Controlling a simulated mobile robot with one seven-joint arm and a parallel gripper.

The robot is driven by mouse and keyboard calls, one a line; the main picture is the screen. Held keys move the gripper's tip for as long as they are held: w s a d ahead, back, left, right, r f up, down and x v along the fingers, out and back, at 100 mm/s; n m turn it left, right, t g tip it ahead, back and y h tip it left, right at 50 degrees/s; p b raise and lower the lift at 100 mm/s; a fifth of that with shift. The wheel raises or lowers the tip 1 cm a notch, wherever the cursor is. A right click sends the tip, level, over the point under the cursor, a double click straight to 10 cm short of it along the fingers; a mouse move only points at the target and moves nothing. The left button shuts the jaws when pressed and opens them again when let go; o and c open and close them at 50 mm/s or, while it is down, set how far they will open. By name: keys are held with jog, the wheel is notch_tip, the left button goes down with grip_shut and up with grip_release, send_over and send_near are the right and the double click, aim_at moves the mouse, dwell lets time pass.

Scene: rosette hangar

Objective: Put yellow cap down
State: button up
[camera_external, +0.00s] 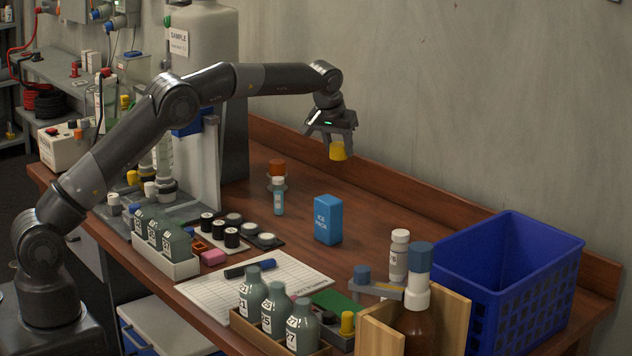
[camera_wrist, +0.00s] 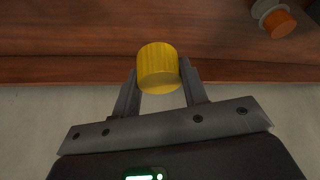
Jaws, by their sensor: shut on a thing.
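The yellow cap (camera_external: 338,151) is a short ribbed cylinder. My gripper (camera_external: 338,140) is shut on it and holds it in the air above the back part of the wooden bench (camera_external: 375,205), near the wall. In the wrist view the yellow cap (camera_wrist: 158,68) sits between the two fingertips of my gripper (camera_wrist: 160,82), with its sides against them. Bench wood shows beyond it. Its exact height above the bench is hard to tell.
A bottle with an orange top (camera_external: 277,168) stands left of the cap; an orange-topped thing also shows in the wrist view (camera_wrist: 279,22). A blue ice pack (camera_external: 328,220) stands nearer the front. A blue crate (camera_external: 520,285) stands at right. The bench between ice pack and wall is clear.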

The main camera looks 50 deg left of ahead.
notch_tip(320, 180, down, 16)
jog(key=shift+d+f, duration=0.1)
jog(key=shift+f, duration=0.1)
dwell(0.4)
jog(key=shift+f, duration=0.15)
jog(key=o, duration=0.9)
